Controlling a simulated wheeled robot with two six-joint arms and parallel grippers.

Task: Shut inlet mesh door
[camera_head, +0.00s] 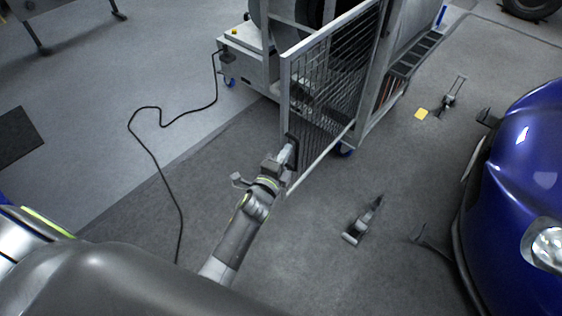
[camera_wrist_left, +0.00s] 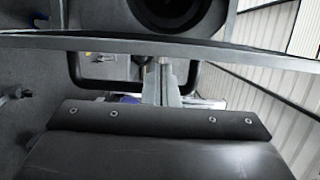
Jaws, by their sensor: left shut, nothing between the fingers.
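The inlet mesh door (camera_head: 335,75) is a grey framed panel of dark wire mesh. It stands open, swung out from the wheeled machine (camera_head: 268,65) toward me. A black handle (camera_head: 292,150) is on the frame near its free edge; the wrist view shows it as a dark bracket (camera_wrist_left: 190,76) below the pale frame bar (camera_wrist_left: 110,43). My left gripper (camera_head: 286,156) is at the handle, and its shut, empty fingers (camera_wrist_left: 163,78) appear within the bracket's outline. I cannot tell whether they touch it. My right gripper is out of view.
A blue car (camera_head: 530,170) stands at the right. Small floor fixtures (camera_head: 362,220) and a yellow block (camera_head: 421,114) lie between it and the machine. A black cable (camera_head: 160,165) crosses the floor at left. The floor around the door's lower edge looks clear.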

